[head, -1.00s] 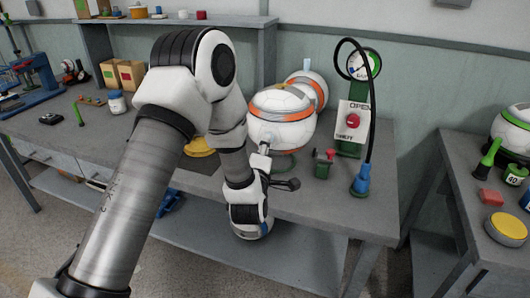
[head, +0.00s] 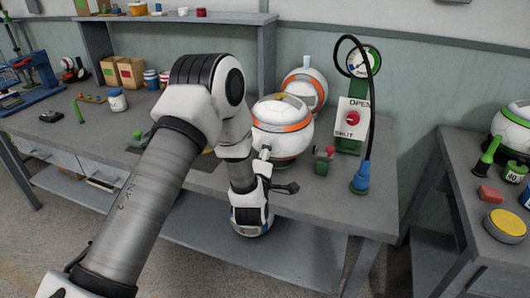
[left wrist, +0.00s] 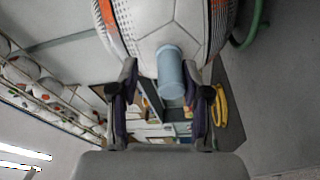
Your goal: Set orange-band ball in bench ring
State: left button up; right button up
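The orange-band ball (head: 283,124), white with orange and grey bands, sits low over the green bench ring (head: 287,163). It appears to rest in the ring, though the arm and ball hide most of the contact. In the left wrist view the ball (left wrist: 165,25) fills the top, and its pale blue-grey peg (left wrist: 172,72) points towards me. My left gripper (head: 264,158) is at the ball's front side. Its fingers (left wrist: 159,80) stand apart around the peg, with a gap on the left and the right finger close to it. My right gripper is out of view.
A second ball (head: 305,86) with a blue cap stands behind. To the right are a small red-and-green device (head: 324,160), an OPEN/SHUT panel (head: 351,117) with a red knob, and a black hose with a blue end (head: 361,178). Bare bench lies around the blue end.

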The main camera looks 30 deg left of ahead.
pick_arm(q)
jog(key=shift+r, duration=0.15)
jog(key=shift+r+p, duration=0.25)
jog(key=shift+p, duration=0.1)
jog(key=shift+s+d, duration=0.1)
jog(key=shift+s, duration=0.1)
jog(key=b+v, duration=0.2)
jog(key=v, duration=0.9)
jog(key=s+d+f+m+g+h, duration=0.25)
jog(key=s+f+m+g, duration=0.2)
jog(key=f, duration=0.65)
jog(key=s+d+f+m+g+h, duration=0.25)
jog(key=s+f+m+g, duration=0.2)
jog(key=f, duration=0.55)
jog(key=s+d+f+m+g+h, duration=0.1)
jog(key=s+f+m+g, duration=0.3)
jog(key=s, duration=0.5)
jog(key=s+d+f+m+g+h, duration=0.2)
jog(key=s+f+m, duration=0.4)
jog(key=s, duration=0.3)
jog(key=shift+d+f+m+g, duration=0.3)
jog(key=shift+d+f+g, duration=0.25)
jog(key=shift+g, duration=0.55)
